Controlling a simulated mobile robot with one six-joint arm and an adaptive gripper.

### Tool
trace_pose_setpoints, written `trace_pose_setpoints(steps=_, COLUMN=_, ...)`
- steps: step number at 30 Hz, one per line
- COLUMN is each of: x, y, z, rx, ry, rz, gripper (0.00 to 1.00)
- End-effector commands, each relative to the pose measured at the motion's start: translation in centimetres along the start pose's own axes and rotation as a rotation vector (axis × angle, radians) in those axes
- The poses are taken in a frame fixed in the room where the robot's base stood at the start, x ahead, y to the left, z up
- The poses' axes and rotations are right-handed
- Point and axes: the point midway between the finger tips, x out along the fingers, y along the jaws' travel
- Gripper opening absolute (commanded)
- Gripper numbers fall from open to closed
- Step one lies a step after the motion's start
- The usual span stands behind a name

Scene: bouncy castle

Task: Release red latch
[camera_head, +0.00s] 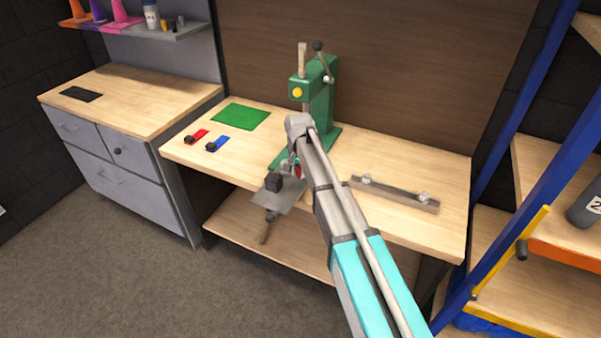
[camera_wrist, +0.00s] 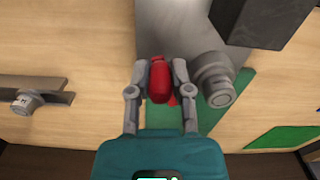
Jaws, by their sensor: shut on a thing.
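The red latch (camera_wrist: 160,80) is a rounded red handle in the middle of the wrist view. My gripper (camera_wrist: 159,78) has one finger on each side of it and is shut on it. In the head view a small red bit of the latch (camera_head: 298,171) shows beside my gripper (camera_head: 293,164), low in front of the green press (camera_head: 318,95). A grey metal plate (camera_head: 288,199) with a black block (camera_head: 273,183) sits just in front of it. The latch's mounting is mostly hidden.
A metal bar with two knobs (camera_head: 395,193) lies right of my arm on the wooden table (camera_head: 350,152). A red piece (camera_head: 197,136), a blue piece (camera_head: 218,143) and a green mat (camera_head: 241,117) lie left. A blue-framed rack (camera_head: 530,150) stands at the right.

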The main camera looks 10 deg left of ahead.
Motion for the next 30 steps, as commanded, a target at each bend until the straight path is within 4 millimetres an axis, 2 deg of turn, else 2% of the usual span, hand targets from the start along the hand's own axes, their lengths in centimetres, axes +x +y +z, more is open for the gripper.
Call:
trace_pose_setpoints(steps=2, x=0.0, y=0.0, z=0.0, rx=0.0, ry=0.0, rz=0.0, gripper=0.0)
trace_pose_setpoints(steps=3, x=0.0, y=0.0, z=0.0, rx=0.0, ry=0.0, rz=0.0, gripper=0.33)
trace_pose_setpoints(steps=8, x=0.0, y=0.01, z=-0.01, rx=0.0, ry=0.0, rz=0.0, gripper=0.62)
trace_pose_setpoints(steps=30, x=0.0, y=0.01, z=-0.01, rx=-0.001, ry=0.0, rz=0.0, gripper=0.62)
